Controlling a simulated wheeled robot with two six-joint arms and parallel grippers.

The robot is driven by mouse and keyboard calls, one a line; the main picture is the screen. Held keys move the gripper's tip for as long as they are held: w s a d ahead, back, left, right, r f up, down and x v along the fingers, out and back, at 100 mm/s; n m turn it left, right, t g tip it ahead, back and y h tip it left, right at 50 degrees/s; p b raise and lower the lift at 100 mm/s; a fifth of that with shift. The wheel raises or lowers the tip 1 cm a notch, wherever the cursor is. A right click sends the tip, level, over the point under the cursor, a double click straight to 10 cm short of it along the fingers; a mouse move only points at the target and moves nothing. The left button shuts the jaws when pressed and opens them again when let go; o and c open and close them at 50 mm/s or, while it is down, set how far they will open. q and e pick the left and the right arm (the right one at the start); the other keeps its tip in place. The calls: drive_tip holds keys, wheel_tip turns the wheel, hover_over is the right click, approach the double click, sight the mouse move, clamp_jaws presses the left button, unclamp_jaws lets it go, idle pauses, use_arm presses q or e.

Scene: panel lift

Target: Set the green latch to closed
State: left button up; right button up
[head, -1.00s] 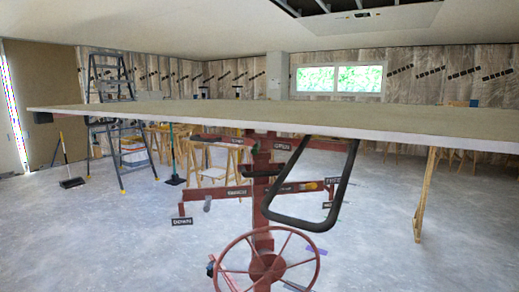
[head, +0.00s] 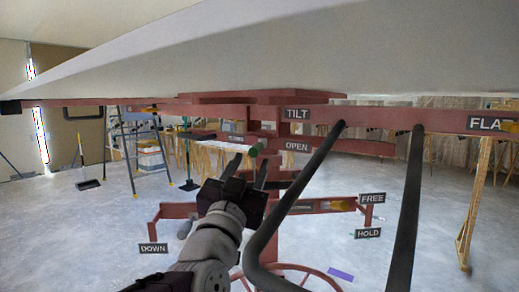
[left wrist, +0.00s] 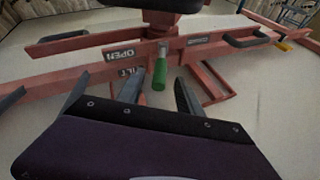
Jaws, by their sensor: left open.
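The green latch (head: 256,150) has a short green handle on a red crossbar of the lift, under the panel. It sits between an OPEN sign (head: 297,146) and a smaller sign (head: 236,139) too small to read surely. In the left wrist view the green handle (left wrist: 159,75) hangs beyond the fingers, nearer the right finger, with the OPEN sign (left wrist: 120,54) to its left. My left gripper (head: 247,167) is open and empty, just below and in front of the handle. It also shows in the left wrist view (left wrist: 130,88). I cannot tell whether it touches the handle. My right gripper is out of view.
The pale panel (head: 330,55) spans overhead. A black bent bar (head: 305,180) hangs close on the right. Red lower arms carry DOWN (head: 153,248), FREE (head: 372,198) and HOLD (head: 367,233) signs. A stepladder (head: 130,150) stands behind left; the floor there is mostly open.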

sight(259, 143)
use_arm(q)
drive_tip(key=p+x, duration=0.1)
drive_tip(key=x, duration=0.7)
drive_tip(key=shift+w+r, duration=0.1)
drive_tip(key=shift+r, duration=0.15)
clamp_jaws()
use_arm(e)
drive_tip(key=shift+s+r, duration=0.3)
drive_tip(key=shift+r, duration=0.5)
use_arm(q)
drive_tip(key=shift+d+f, duration=0.1)
